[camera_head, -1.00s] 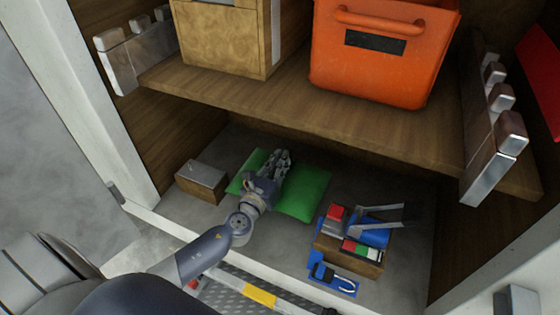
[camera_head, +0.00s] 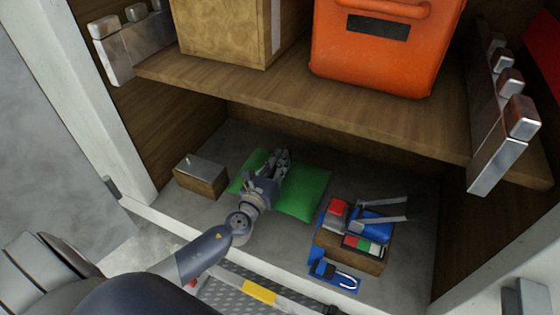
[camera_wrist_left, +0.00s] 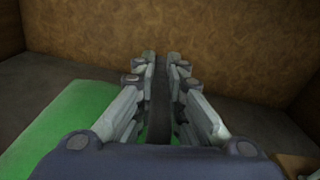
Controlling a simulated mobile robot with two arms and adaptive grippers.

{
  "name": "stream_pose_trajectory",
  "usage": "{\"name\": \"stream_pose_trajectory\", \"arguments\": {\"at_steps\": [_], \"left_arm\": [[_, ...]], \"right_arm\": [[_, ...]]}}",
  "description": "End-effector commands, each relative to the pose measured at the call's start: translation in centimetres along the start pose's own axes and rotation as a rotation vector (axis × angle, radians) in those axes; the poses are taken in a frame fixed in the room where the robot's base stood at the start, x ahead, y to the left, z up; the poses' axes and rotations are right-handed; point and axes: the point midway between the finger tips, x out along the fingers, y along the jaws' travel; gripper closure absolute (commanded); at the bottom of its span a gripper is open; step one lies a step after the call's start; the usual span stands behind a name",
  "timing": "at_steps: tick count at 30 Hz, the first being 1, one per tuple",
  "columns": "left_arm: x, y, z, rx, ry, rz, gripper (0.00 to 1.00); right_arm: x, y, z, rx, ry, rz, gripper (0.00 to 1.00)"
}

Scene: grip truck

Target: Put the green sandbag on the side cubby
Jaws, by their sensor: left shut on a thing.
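The green sandbag (camera_head: 303,192) lies flat on the grey floor of the lower compartment. It also shows at the lower left of the left wrist view (camera_wrist_left: 75,120). My left gripper (camera_head: 283,160) lies over the middle of the bag and covers part of it. In the left wrist view its fingers (camera_wrist_left: 162,68) are close together on a dark strip, which looks like the bag's strap. The bag still appears to rest on the floor. I cannot tell which place is the side cubby. My right gripper is not in view.
A wooden shelf (camera_head: 300,100) hangs above, carrying an orange bin (camera_head: 380,62) and a tan box (camera_head: 222,38). A small wooden box (camera_head: 201,178) stands left of the bag. A tool box (camera_head: 348,250) with red and blue items stands right. Metal brackets (camera_head: 505,145) flank the shelf.

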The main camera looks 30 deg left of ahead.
Motion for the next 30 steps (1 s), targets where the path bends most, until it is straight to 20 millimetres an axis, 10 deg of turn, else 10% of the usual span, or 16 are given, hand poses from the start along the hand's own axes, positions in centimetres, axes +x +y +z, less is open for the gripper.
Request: {"name": "stream_pose_trajectory", "arguments": {"at_steps": [14, 17, 30], "left_arm": [[0.2, 0.1, 0.1, 0.001, -0.016, -0.001, 1.0], [0.2, 0.0, 0.1, 0.0, -0.015, -0.001, 0.72], [-3.2, 0.1, -0.9, 0.0, 0.004, -0.001, 0.66]], "right_arm": [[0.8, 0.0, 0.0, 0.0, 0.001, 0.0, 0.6], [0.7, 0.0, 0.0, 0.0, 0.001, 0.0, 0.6], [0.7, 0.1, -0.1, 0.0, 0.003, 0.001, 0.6]]}}
